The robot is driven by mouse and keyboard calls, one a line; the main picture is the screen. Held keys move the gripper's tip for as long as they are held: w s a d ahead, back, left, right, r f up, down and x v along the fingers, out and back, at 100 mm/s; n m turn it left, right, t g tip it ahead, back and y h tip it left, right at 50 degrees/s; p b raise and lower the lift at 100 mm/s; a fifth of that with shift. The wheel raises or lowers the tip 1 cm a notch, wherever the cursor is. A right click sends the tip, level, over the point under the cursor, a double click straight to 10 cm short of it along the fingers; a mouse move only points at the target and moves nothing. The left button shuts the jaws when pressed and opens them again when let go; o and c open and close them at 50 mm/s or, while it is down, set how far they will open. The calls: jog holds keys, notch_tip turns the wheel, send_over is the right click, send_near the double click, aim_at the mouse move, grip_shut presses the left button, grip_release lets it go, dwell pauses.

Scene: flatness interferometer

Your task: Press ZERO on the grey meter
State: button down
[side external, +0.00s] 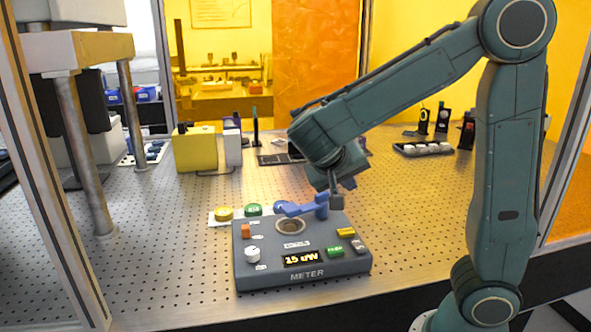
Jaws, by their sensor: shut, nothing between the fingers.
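The grey meter (300,267) sits on the perforated bench, with METER on its front edge and a lit display (300,259) reading about 15 uW. On its top are a green button (335,251), a yellow button (346,232), a small grey control (358,246), a white knob (253,253) and an orange control (245,231). The small labels are too blurred for me to tell which is ZERO. My gripper (337,203) is shut and empty, pointing down over the meter's back right part. Whether it touches anything is unclear.
A blue lever-like part (302,209) is at the meter's back edge, close to my gripper, behind a round port (291,226). A round yellow button (223,213) and green button (253,209) stand behind left. A yellow block (194,150) is farther back. The bench right of the meter is clear.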

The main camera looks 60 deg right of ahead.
aim_at(344, 234)
jog(key=shift+f, duration=0.2)
jog(key=shift+f, duration=4.2)
jog(key=shift+f, duration=0.9)
jog(key=shift+r, duration=0.9)
jog(key=shift+r, duration=0.1)
jog(key=shift+r, duration=2.4)
